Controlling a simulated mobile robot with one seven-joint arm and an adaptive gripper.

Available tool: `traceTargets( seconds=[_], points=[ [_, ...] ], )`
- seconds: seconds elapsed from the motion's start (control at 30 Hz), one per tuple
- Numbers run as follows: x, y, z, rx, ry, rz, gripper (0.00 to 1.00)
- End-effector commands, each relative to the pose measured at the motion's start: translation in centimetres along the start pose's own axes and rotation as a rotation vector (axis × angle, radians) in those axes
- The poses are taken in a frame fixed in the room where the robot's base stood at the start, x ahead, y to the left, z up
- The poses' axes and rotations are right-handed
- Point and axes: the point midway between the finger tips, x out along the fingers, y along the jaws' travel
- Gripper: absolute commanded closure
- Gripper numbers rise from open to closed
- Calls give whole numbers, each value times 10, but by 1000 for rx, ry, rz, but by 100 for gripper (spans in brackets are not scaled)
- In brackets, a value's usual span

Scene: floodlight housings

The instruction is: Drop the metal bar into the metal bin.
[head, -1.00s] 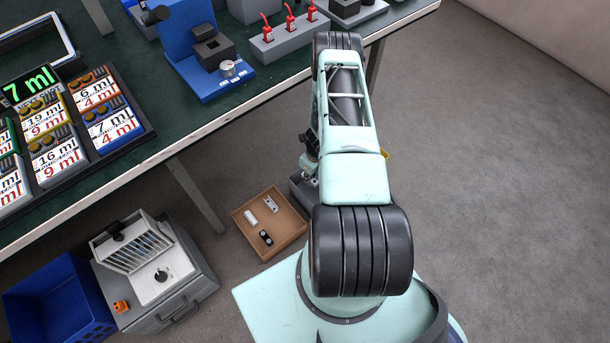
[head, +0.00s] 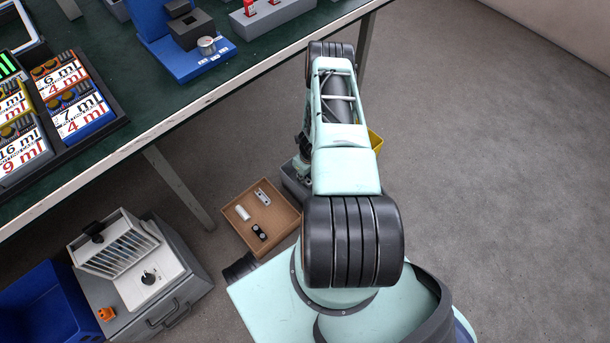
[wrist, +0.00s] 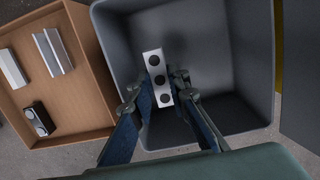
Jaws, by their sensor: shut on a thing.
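The metal bar (wrist: 155,66) is a silver block with a row of dark round holes. My gripper (wrist: 163,98) is shut on it in the wrist view, with a finger on each side. The bar is over the open grey metal bin (wrist: 240,62), inside its outline as seen from the wrist. I cannot tell how high it is above the bin floor. In the head view my arm covers most of the bin (head: 291,181) and hides the bar.
A brown tray (wrist: 75,112) stands left of the bin, holding two light pieces and a black block. A yellow bin (head: 375,141) shows partly behind my arm. The green table (head: 130,60) is beyond. A grey machine (head: 175,285) and blue crate (head: 45,310) are left.

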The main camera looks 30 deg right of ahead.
Motion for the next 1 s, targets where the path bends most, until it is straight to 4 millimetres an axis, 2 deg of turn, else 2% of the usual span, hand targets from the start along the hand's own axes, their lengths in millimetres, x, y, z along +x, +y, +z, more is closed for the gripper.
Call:
traceTargets(
  seconds=[0.03, 0.43, 0.73, 1.0],
  points=[
    [10, 0, -1, -1, 0, 0, 100],
    [49, 0, -6, -1, 0, 0, 100],
    [65, 0, -8, 0, 1, 0, 100],
    [68, 0, -8, 0, 0, 0, 100]
  ],
)
